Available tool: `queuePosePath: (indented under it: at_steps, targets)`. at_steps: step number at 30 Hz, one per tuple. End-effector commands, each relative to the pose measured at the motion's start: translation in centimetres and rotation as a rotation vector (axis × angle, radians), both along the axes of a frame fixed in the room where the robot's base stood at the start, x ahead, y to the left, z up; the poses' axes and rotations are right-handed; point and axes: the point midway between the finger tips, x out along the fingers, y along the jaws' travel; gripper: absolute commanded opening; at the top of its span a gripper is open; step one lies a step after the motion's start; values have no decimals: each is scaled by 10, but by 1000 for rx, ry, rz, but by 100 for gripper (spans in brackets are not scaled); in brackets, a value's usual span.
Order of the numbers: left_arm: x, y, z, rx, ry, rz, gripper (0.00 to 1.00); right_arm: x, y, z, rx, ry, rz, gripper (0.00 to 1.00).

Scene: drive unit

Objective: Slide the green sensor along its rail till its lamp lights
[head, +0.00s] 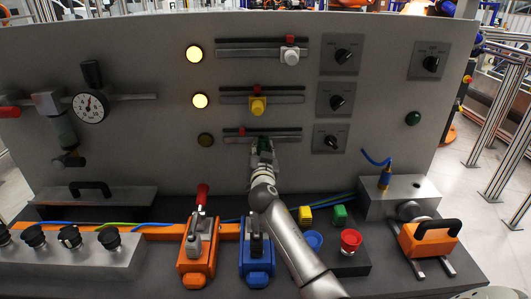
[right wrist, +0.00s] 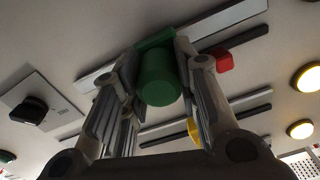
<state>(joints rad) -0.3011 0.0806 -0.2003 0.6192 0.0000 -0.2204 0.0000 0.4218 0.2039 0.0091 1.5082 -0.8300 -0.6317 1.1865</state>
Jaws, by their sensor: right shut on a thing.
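The green sensor (head: 264,144) sits on the lowest rail (head: 288,137) of the upright panel. The right wrist view shows it as a green cylinder (right wrist: 158,80) between the two fingers. My right gripper (head: 262,152) is shut on it and partly hides it in the head view. A red marker (head: 242,131) stands on the strip above this rail, to the left of the sensor; the right wrist view shows the marker (right wrist: 224,61) apart from the sensor. The lamp (head: 205,140) left of this rail is dark. My left gripper is not in view.
Above, the yellow sensor (head: 258,106) and white sensor (head: 291,57) sit at their red markers, with lit lamps (head: 200,101) and (head: 194,54) beside their rails. Dark knobs (head: 331,142) are to the right. Orange and blue toggle clamps (head: 256,262) stand below the panel.

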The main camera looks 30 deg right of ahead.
Motion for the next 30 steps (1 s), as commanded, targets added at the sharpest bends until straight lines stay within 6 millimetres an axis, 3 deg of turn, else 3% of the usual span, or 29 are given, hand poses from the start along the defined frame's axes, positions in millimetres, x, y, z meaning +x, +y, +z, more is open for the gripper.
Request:
queuePosePath:
  at_steps: [3,10,25,26,30]
  targets:
    - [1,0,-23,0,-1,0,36,10,18,-6,7,-6,4,0]
    - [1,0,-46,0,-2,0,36,25,42,-4,3,-5,2,0]
    - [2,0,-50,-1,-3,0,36,30,50,0,0,0,3,0]
    - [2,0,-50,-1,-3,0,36,30,50,0,1,0,3,33]
    - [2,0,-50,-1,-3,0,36,30,50,0,1,0,3,51]
